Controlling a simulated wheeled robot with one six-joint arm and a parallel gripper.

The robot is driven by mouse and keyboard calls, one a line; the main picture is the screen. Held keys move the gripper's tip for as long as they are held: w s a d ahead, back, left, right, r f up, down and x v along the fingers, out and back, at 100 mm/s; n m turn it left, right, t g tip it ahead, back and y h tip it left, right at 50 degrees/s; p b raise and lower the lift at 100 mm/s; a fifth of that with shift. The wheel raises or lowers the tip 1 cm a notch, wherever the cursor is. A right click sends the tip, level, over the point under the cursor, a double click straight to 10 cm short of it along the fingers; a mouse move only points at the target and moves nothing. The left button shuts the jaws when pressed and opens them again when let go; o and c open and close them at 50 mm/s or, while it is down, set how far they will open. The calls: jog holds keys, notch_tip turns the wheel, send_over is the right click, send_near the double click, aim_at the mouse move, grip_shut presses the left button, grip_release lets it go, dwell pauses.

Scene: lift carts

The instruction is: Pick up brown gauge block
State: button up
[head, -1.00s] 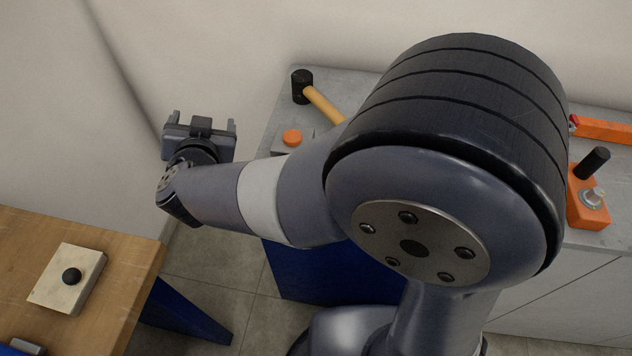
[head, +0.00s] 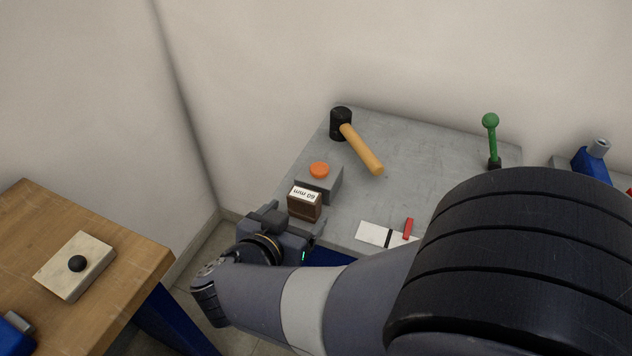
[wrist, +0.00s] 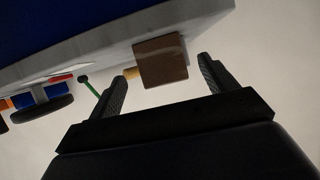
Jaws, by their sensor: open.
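The brown gauge block (head: 304,205) stands upright near the front left edge of the grey cart top, with a white "60 mm" label on its upper part. My gripper (head: 290,220) is open and empty, just in front of the block in the head view. In the wrist view the block (wrist: 160,60) shows beyond the fingertips (wrist: 163,72), lying between their lines but apart from them. The block's lower part is partly hidden by my gripper in the head view.
A grey box with an orange button (head: 319,170) stands right behind the block. A wooden table (head: 130,250) is at left.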

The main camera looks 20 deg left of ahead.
aim_at(300, 205)
jog(key=shift+r+b+x, duration=0.15)
jog(key=shift+b+x, duration=0.05)
jog(key=shift+x, duration=1.15)
jog(key=shift+r+b+x, duration=0.2)
jog(key=shift+x, duration=1.1)
jog(key=shift+w, duration=0.1)
jog(key=shift+c, duration=0.2)
jog(key=shift+a, duration=0.1)
jog(key=c, duration=1.3)
jog(key=shift+o, duration=0.2)
